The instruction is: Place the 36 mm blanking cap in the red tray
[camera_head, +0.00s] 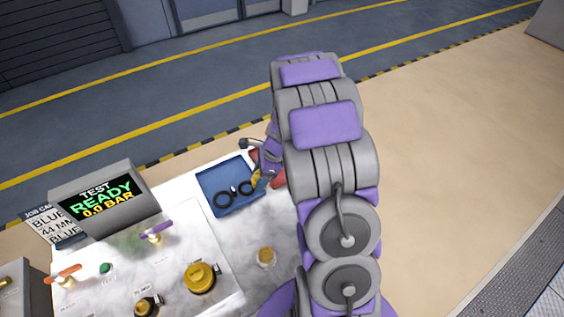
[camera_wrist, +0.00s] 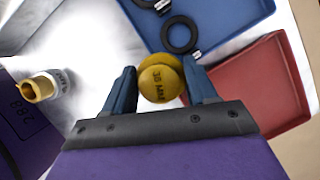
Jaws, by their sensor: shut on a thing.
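The blanking cap (camera_wrist: 160,80) is a round yellow disc marked 36 MM. It is held between the two blue fingers of my gripper (camera_wrist: 162,88) in the wrist view. The red tray (camera_wrist: 255,85) lies to the right of the cap in that view, and the part of it that shows looks empty. In the head view my arm covers most of the red tray (camera_head: 279,176), and the cap shows only as a small yellow patch by the gripper, near the border between the blue and red trays.
A blue tray (camera_head: 212,177) with black ring clamps (camera_head: 224,200) adjoins the red tray. A brass fitting (camera_wrist: 38,88) stands on the white bench. The display (camera_head: 108,200) reads TEST READY 0.0 BAR. Valves and a large yellow cap (camera_head: 201,277) occupy the bench's left side.

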